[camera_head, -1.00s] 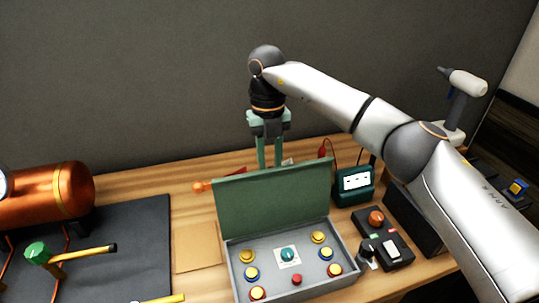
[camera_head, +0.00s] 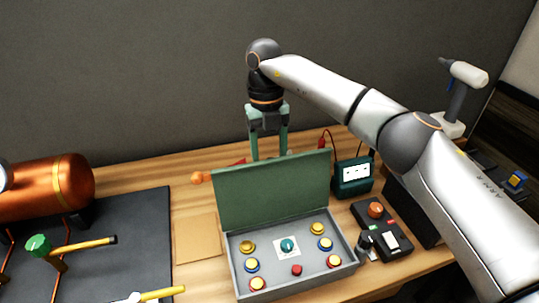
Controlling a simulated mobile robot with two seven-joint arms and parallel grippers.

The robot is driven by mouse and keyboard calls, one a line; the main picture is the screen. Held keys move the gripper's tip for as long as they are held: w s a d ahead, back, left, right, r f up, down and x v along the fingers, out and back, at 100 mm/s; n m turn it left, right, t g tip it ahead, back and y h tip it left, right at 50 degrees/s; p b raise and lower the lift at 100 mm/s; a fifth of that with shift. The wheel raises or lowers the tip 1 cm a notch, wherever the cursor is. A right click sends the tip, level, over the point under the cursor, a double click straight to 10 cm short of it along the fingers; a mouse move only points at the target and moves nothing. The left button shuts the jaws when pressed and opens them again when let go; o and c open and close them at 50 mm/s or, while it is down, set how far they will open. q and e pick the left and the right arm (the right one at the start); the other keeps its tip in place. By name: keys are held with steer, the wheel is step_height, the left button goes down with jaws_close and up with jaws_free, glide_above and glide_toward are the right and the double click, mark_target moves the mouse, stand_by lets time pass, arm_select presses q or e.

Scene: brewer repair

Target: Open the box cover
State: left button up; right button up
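The grey box (camera_head: 295,289) sits on the wooden table with its green cover (camera_head: 274,190) standing up, tilted slightly back, along the rear edge. Inside show several yellow buttons on blue or red rings, a small red button and a teal knob (camera_head: 288,246) on a white plate. My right gripper (camera_head: 269,157) points down behind the cover, its two green fingers apart with nothing seen between them. The fingertips are close to the cover's top edge and partly hidden by it. I cannot tell whether they touch it. My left gripper does not show.
A green meter (camera_head: 353,176) and a black control box (camera_head: 384,232) stand right of the box. An orange-handled tool (camera_head: 200,177) lies behind.

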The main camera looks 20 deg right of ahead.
steer(key=shift+r, duration=0.1)
step_height(320, 180, up, 12)
steer(key=w, duration=0.2)
stand_by(0.6)
steer(key=shift+r, duration=0.1)
steer(key=shift+s, duration=0.1)
